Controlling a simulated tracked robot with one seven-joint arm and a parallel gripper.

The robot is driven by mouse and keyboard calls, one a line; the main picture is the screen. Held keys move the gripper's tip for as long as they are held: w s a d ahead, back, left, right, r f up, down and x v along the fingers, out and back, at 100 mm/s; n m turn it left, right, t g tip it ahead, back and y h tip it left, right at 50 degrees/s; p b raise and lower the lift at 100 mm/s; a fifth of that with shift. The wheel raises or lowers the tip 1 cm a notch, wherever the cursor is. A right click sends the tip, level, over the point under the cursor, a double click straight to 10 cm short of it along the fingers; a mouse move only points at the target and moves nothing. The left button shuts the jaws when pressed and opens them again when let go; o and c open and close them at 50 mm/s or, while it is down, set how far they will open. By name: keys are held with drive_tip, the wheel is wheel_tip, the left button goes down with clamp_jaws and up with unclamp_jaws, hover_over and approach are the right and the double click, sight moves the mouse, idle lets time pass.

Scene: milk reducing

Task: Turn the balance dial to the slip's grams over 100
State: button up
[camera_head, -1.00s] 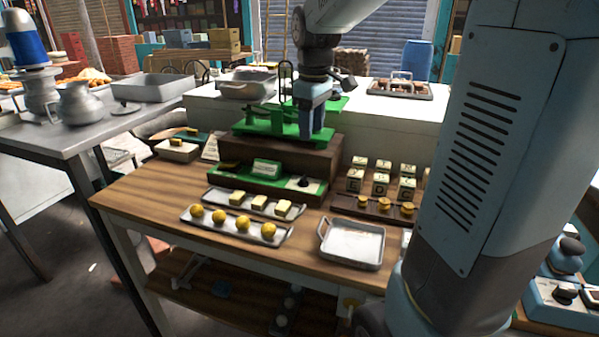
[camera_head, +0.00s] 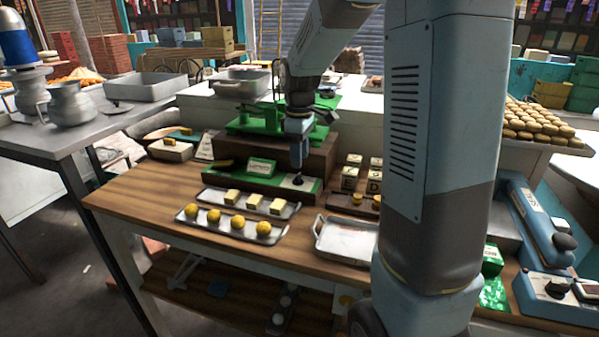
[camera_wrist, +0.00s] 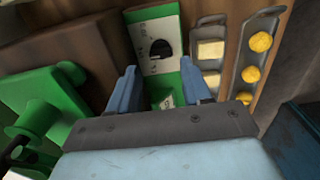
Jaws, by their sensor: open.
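The balance dial, a black knob (camera_wrist: 160,48) on a pale plate, shows ahead of my fingers in the wrist view. In the head view the dial (camera_head: 298,180) sits at the right end of the green panel on the front of the brown wooden stand. My gripper (camera_head: 298,160) hangs just above the dial, fingers pointing down. In the wrist view my gripper (camera_wrist: 160,88) is open and empty, its blue fingers apart. The green balance (camera_head: 270,122) stands on the brown stand. A small white card (camera_head: 205,147) stands left of the stand; its writing is unreadable.
Trays of yellow balls (camera_head: 237,222) and pale blocks (camera_head: 254,202) lie in front of the stand. An empty metal tray (camera_head: 345,238) is to their right. Lettered cubes (camera_head: 350,177) stand right of the dial, close to my arm.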

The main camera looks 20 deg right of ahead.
sight(298, 176)
drive_tip(key=shift+f, duration=2.85)
drive_tip(key=shift+c, duration=0.5)
drive_tip(key=c, duration=0.7)
drive_tip(key=shift+o, duration=0.2)
drive_tip(key=shift+m, duration=0.4)
drive_tip(key=m, duration=0.5)
drive_tip(key=shift+a+m, duration=0.1)
drive_tip(key=shift+m, duration=0.2)
drive_tip(key=m, duration=0.5)
drive_tip(key=shift+a+m, duration=0.1)
drive_tip(key=shift+m, duration=0.2)
